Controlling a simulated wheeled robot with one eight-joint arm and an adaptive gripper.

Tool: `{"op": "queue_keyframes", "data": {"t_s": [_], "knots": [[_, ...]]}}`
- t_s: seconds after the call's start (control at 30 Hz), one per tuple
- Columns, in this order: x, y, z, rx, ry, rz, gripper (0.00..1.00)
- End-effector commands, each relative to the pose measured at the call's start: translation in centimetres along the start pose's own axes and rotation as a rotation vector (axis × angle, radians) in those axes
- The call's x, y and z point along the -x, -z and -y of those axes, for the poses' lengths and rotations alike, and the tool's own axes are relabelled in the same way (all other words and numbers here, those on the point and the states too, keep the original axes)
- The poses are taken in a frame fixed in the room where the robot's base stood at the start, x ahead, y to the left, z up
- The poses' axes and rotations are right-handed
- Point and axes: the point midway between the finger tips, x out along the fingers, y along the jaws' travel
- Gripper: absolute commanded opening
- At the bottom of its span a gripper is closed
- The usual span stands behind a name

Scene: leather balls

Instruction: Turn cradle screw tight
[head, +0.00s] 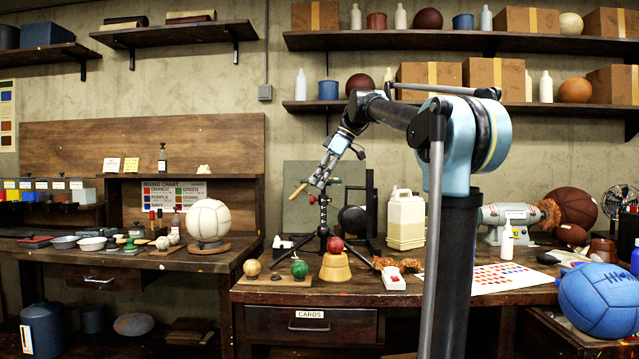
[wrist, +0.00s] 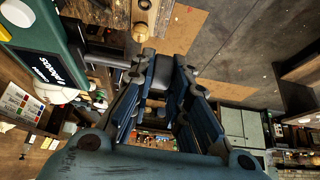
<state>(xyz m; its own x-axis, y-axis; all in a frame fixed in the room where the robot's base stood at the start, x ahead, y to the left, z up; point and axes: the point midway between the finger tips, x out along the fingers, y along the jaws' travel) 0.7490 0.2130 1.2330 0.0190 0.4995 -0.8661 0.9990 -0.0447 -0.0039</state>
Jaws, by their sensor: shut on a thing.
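The cradle (head: 324,215) is a black tripod stand with green parts at its top, standing on the right-hand bench in the head view. My gripper (head: 319,183) is at the top of this stand, reaching down and to the left from the arm. It is shut on a small part there, taken to be the cradle screw, which the fingers mostly hide. A tan wooden handle (head: 297,192) sticks out to the left of the fingers. In the wrist view the fingers (wrist: 162,76) come together at a dark grey bar (wrist: 122,63).
A red ball (head: 335,245) on a wooden stand and a green ball (head: 299,269) are in front of the tripod. A cream jug (head: 405,219) stands to the right. A white ball (head: 208,220) sits on the left bench. Shelves with boxes hang above.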

Motion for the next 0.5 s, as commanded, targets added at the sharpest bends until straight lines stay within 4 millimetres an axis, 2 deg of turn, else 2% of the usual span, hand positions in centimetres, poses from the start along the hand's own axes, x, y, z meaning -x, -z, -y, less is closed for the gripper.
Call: {"op": "queue_keyframes", "data": {"t_s": [0.3, 0.5], "knots": [[0.15, -0.65, -0.24, -0.007, -0.003, -0.225, 0.00], [0.19, -0.71, -0.19, -0.005, -0.001, -0.291, 0.00]]}}
